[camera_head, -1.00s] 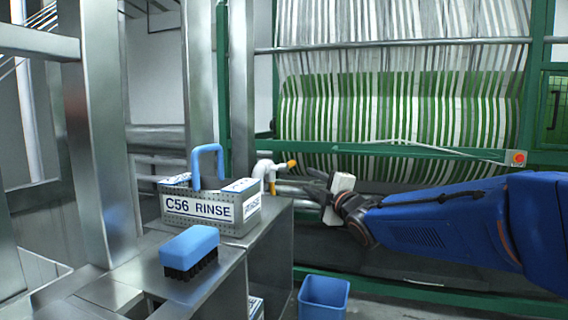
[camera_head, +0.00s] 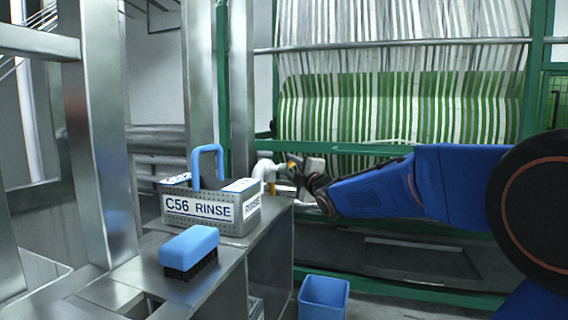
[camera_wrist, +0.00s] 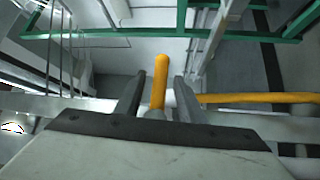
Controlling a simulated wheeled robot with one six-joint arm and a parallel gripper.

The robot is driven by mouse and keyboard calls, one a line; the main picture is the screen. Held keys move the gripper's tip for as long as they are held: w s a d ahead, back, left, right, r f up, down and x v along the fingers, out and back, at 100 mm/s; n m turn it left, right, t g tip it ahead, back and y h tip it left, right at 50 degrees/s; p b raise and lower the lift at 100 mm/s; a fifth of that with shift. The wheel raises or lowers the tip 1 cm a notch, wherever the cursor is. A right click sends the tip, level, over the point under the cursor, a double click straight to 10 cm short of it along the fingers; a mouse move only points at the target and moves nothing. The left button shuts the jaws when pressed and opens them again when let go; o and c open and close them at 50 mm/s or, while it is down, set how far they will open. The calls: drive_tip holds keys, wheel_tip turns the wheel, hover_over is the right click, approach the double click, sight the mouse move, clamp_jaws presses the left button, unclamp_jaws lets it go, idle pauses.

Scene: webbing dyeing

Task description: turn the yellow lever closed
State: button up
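The yellow lever (camera_wrist: 159,84) stands between the two dark fingers of my gripper (camera_wrist: 161,77) in the wrist view. The fingers are apart, with a narrow gap on each side of the lever. In the head view my gripper (camera_head: 291,170) is at the white pipe fitting (camera_head: 264,169), behind the grey box, and covers most of the lever there. A second yellow bar (camera_wrist: 260,98) runs off to the right in the wrist view. Whether it joins the lever is hidden.
A grey C56 RINSE box (camera_head: 212,208) with a blue handle and a blue brush (camera_head: 189,247) sit on the metal bench left of my gripper. A blue bin (camera_head: 323,297) stands on the floor below. Striped webbing (camera_head: 400,110) hangs behind my arm.

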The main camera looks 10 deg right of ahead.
drive_tip(key=x, duration=0.5)
drive_tip(key=shift+w, duration=0.2)
clamp_jaws()
